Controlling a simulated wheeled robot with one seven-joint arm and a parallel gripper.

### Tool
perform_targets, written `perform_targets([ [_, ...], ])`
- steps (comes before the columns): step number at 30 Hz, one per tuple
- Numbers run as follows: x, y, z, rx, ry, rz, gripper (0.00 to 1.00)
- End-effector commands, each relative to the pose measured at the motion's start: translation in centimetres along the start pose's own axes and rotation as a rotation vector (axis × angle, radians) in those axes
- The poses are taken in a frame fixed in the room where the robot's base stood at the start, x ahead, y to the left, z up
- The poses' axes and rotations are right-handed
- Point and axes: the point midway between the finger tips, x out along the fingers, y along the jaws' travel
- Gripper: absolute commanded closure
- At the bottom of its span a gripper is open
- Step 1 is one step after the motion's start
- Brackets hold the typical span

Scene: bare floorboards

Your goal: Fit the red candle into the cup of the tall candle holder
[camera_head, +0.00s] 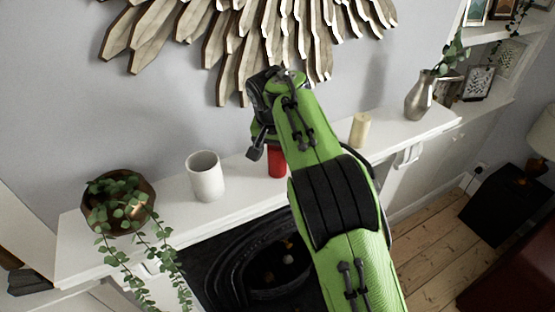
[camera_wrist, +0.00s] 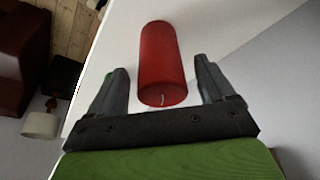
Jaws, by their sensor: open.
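The red candle (camera_head: 277,163) stands on the white mantel shelf, partly hidden behind my arm in the head view. In the wrist view the red candle (camera_wrist: 162,62) lies between the two fingers of my gripper (camera_wrist: 160,68), its wick end toward the palm. The gripper is open, with a gap on each side of the candle. In the head view my gripper is largely hidden by my wrist. I cannot make out a tall candle holder in either view; my arm hides part of the shelf.
On the mantel (camera_head: 240,200) stand a white cup-like vessel (camera_head: 205,177) left of the candle, a potted trailing plant (camera_head: 118,205) at far left, a cream candle (camera_head: 360,131) and a metal vase (camera_head: 419,97) to the right. Wooden wall decor (camera_head: 180,35) hangs above.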

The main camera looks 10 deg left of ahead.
Motion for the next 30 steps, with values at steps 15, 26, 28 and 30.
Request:
perform_targets([
  [15,2.9,-0.1,-0.1,0.001,0.000,0.000,0.34],
  [26,2.9,-0.1,-0.1,0.001,0.001,0.000,0.80],
  [28,2.9,-0.1,-0.1,0.001,0.001,0.000,0.80],
  [30,2.9,-0.1,-0.1,0.001,0.001,0.000,0.80],
])
